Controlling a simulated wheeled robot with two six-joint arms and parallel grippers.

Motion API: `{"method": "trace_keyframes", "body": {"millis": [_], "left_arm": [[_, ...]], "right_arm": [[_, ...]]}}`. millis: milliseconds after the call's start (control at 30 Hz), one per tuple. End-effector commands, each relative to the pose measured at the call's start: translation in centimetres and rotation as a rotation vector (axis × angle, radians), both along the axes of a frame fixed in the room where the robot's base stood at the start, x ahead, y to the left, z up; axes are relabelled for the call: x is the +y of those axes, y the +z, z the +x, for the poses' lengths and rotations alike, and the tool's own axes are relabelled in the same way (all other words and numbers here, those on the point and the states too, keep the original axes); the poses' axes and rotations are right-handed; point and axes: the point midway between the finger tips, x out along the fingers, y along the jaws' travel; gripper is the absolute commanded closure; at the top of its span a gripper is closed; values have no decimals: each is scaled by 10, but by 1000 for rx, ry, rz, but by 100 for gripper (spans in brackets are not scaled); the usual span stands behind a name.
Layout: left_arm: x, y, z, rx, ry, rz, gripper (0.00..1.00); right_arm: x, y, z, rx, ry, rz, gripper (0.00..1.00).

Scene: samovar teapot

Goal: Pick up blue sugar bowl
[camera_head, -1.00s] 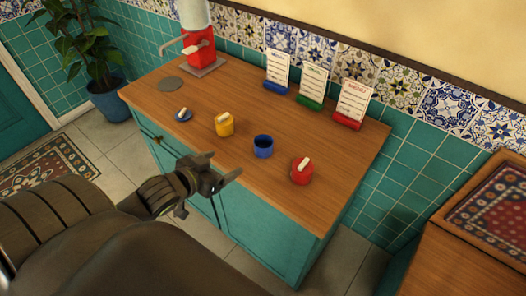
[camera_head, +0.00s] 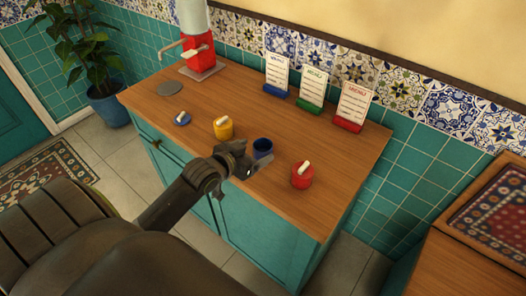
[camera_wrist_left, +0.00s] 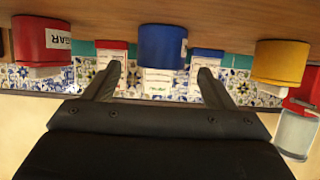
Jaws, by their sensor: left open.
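The blue sugar bowl (camera_head: 263,146) stands without a lid on the wooden counter (camera_head: 330,205), between a yellow and a red bowl. My left gripper (camera_head: 244,165) is in front of it, close by and partly covering its lower left side in the head view. In the left wrist view, which is upside down, the blue bowl (camera_wrist_left: 162,46) sits beyond and between the two open fingers (camera_wrist_left: 158,82). The gripper holds nothing. My right gripper is not in view.
A yellow bowl (camera_head: 223,128) stands left of the blue one, a red bowl (camera_head: 302,175) right of it. Menu cards in blue (camera_head: 276,77), green (camera_head: 312,90) and red (camera_head: 351,107) holders line the back. A red samovar (camera_head: 199,55) stands at the back left.

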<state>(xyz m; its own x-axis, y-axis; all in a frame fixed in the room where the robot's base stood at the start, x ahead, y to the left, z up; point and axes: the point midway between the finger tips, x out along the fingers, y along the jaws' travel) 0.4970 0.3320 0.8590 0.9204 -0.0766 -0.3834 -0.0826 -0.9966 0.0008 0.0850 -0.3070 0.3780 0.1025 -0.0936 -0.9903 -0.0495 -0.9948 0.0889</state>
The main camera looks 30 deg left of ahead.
Motion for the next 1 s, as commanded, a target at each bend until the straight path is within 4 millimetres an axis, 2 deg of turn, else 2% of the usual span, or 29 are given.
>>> {"method": "trace_keyframes", "body": {"millis": [500,767,1000], "left_arm": [[-3,-23,45,-1,0,0,23],[-3,-25,48,0,0,1,23],[-3,-25,47,0,0,1,52]], "right_arm": [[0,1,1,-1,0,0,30],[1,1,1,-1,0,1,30],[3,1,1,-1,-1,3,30]]}}
